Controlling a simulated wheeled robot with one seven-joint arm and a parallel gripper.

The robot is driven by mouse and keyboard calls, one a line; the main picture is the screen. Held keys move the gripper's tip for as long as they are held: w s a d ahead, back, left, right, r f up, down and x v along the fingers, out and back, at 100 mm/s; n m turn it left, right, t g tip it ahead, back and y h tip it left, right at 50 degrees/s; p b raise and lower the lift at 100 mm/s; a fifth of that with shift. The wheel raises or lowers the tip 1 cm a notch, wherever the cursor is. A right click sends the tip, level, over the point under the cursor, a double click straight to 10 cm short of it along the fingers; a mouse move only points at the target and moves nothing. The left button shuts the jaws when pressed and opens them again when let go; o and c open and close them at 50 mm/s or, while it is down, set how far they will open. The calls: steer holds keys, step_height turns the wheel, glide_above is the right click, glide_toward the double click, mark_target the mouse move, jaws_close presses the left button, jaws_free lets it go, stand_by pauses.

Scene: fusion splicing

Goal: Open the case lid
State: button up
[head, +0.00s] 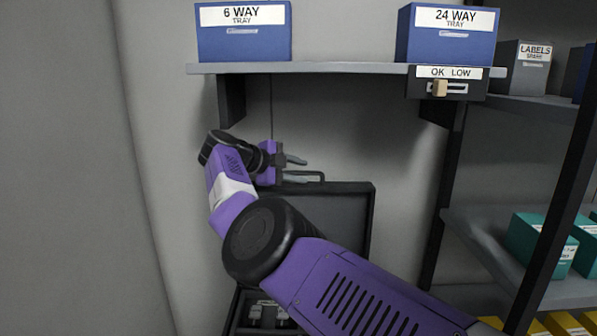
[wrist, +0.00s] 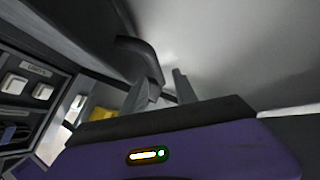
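The case lid (head: 335,212) is a dark panel standing raised behind the case in the head view. A dark handle (head: 318,173) sits on its top edge. The open case base (head: 236,312) is low in the picture, largely hidden by my arm. My gripper (head: 296,170) is at the lid's top left, by the handle, with its two fingers apart. In the wrist view the fingers (wrist: 160,92) are also apart, and the dark curved handle (wrist: 140,50) is close to them. Whether the fingers touch the handle I cannot tell.
A shelf (head: 345,68) above holds a blue 6 WAY tray (head: 243,45) and a blue 24 WAY tray (head: 447,50). An OK/LOW slider box (head: 420,87) hangs under it. A side rack (head: 500,225) with teal boxes (head: 540,240) stands right. The wall is close behind my gripper.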

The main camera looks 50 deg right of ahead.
steer(key=b+v, duration=0.2)
steer(key=v, duration=0.5)
steer(key=shift+a+r, duration=0.2)
steer(key=shift+a, duration=0.15)
